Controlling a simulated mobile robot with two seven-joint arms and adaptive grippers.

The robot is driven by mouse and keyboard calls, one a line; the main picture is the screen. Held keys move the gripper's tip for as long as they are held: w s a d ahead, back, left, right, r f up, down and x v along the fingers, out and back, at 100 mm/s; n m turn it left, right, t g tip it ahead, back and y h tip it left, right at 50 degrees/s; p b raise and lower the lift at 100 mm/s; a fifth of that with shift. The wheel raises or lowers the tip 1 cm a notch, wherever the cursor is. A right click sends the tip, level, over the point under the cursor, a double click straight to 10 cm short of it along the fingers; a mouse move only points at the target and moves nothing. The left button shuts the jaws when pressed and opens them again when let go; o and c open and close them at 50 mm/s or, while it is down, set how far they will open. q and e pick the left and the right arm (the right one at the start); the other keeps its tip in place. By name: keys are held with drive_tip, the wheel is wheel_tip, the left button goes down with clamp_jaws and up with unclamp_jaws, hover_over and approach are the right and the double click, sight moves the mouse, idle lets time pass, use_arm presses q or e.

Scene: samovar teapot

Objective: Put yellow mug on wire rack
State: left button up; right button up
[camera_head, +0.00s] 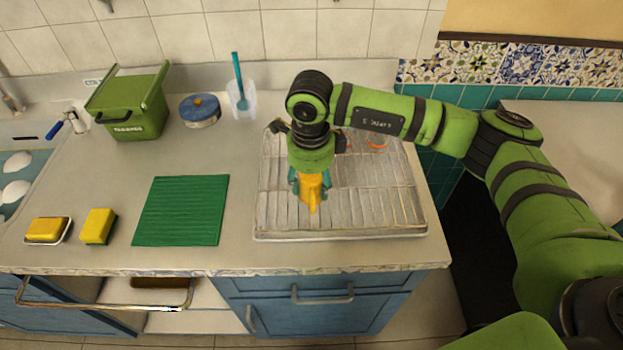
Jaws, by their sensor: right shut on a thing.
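The wire rack (375,207) lies on the counter in a shallow pale tray. My right gripper (311,186) points down over the left half of the rack, shut on the yellow mug (313,195). Only a small part of the mug shows below and between the fingers; the gripper hides the rest. I cannot tell whether the mug touches the rack or is held just above it. My left gripper is not in view.
Left of the rack lie a green mat (182,210), a sponge (98,227) and a sponge in a dish (47,230). Behind stand a green bin (135,110), a blue-lidded tin (200,110) and a clear cup (242,102) with a blue utensil. The rack's right half is mostly clear.

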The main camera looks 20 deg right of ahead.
sight(311, 177)
drive_tip(key=o, duration=1.3)
drive_tip(key=shift+c, duration=0.2)
drive_tip(key=shift+r+p, duration=0.15)
drive_tip(key=shift+p, duration=0.2)
drive_tip(key=shift+r+b, duration=0.3)
drive_tip(key=shift+b, duration=0.05)
drive_tip(key=r+b, duration=0.1)
drive_tip(key=r, duration=0.4)
drive_tip(key=r+b, duration=0.1)
drive_tip(key=r, duration=0.4)
drive_tip(key=shift+s+a+r+b, duration=0.2)
drive_tip(key=shift+r+b, duration=0.05)
drive_tip(key=shift+b, duration=0.15)
drive_tip(key=shift+r, duration=0.4)
